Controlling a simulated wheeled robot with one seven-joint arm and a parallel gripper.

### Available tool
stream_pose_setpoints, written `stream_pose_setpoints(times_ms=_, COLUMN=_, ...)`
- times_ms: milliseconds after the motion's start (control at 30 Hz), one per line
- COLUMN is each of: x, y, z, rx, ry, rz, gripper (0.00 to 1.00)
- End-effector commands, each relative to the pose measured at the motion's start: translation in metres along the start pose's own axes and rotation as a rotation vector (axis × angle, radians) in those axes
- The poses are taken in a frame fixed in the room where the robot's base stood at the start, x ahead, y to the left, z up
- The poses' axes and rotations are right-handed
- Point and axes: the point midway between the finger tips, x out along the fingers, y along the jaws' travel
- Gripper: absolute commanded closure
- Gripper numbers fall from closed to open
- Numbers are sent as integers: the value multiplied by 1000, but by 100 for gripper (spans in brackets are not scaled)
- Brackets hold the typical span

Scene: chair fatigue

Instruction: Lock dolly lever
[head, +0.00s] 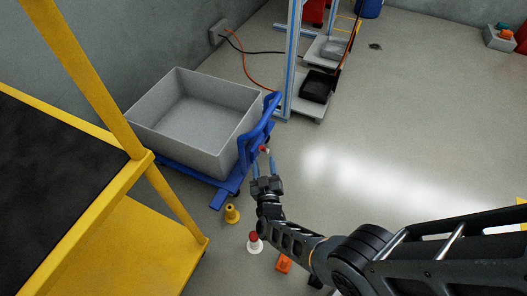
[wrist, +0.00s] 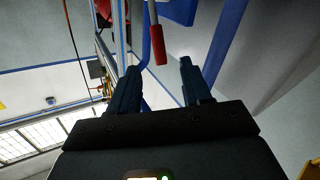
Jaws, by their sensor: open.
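The blue dolly (head: 225,193) stands on the floor with a large grey bin (head: 195,115) on it. Its blue upright frame (head: 258,130) rises at the right end. The lever's red grip (head: 264,149) shows beside this frame. In the wrist view the red grip (wrist: 157,50) hangs from a pale metal rod, just beyond my fingertips and between them in the picture. My gripper (head: 264,164) is open and empty, its two fingers pointing at the red grip. It also shows in the wrist view (wrist: 160,70). I cannot tell whether a finger touches the grip.
A yellow cart (head: 125,245) with a black top stands close at the left. A yellow cone-like piece (head: 232,214), a red-and-white piece (head: 254,243) and an orange block (head: 284,263) sit near my arm. An aluminium frame (head: 293,60) stands behind the dolly. Floor at right is clear.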

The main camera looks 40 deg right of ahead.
Motion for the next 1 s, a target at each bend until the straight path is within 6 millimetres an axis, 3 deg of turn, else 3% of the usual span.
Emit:
stream_pose_setpoints(times_ms=500, x=68, y=0, z=1, rx=1, ry=1, rz=0, gripper=52)
stream_pose_setpoints(times_ms=867, x=74, y=1, z=-1, rx=0, ry=1, rz=-2, gripper=52)
stream_pose_setpoints(times_ms=1000, x=74, y=1, z=-1, rx=0, ry=1, rz=-2, gripper=63)
